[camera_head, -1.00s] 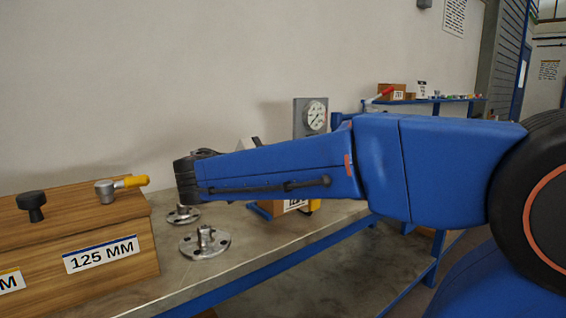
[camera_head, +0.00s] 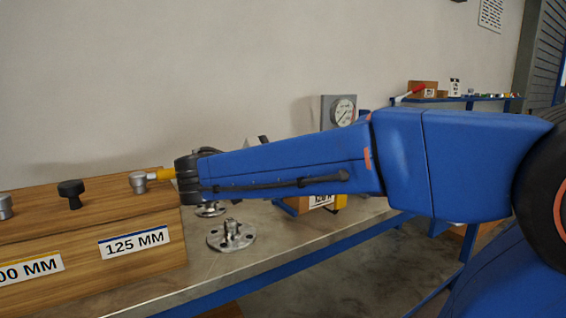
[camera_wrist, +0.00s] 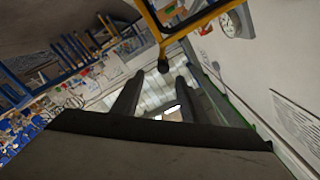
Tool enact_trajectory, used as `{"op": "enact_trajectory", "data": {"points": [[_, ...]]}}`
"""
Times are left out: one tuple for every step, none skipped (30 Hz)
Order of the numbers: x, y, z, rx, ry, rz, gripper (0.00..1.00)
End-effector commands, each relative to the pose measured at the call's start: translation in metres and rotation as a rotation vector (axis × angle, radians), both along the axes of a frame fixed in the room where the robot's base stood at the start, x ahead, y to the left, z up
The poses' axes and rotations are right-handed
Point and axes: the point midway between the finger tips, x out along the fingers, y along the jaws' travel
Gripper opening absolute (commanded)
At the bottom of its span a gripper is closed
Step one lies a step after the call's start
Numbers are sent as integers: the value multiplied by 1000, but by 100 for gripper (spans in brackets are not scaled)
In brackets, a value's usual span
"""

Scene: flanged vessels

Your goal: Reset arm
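My blue arm extends from the right across the middle of the head view, and its dark wrist end overlaps the tip of a yellow-handled fitting (camera_head: 150,177) in the picture.
A wooden box (camera_head: 60,222) with labels and fittings stands at the left. Metal flanges (camera_head: 231,236) sit on the grey bench (camera_head: 272,236) below the arm. A gauge (camera_head: 341,110) stands behind it. A yellow bar (camera_wrist: 150,22) crosses the top of the wrist view.

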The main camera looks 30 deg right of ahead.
Motion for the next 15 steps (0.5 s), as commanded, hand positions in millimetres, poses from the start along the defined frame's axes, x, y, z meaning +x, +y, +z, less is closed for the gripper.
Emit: {"op": "enact_trajectory", "data": {"points": [[0,0,0,0,0,0,40],[0,0,0,0,0,0,40],[0,0,0,0,0,0,40],[0,0,0,0,0,0,40],[0,0,0,1,2,0,40],[-1,-1,-1,5,9,0,40],[-2,-2,-3,11,19,0,40],[-3,-4,-5,21,37,0,40],[-5,-7,-10,39,70,1,40],[-8,-10,-15,57,105,4,40],[-11,-13,-21,79,147,7,40],[-15,-18,-31,114,212,16,40],[-19,-21,-39,144,266,23,40],[-24,-25,-48,177,324,33,40],[-30,-29,-60,222,402,53,40]]}}
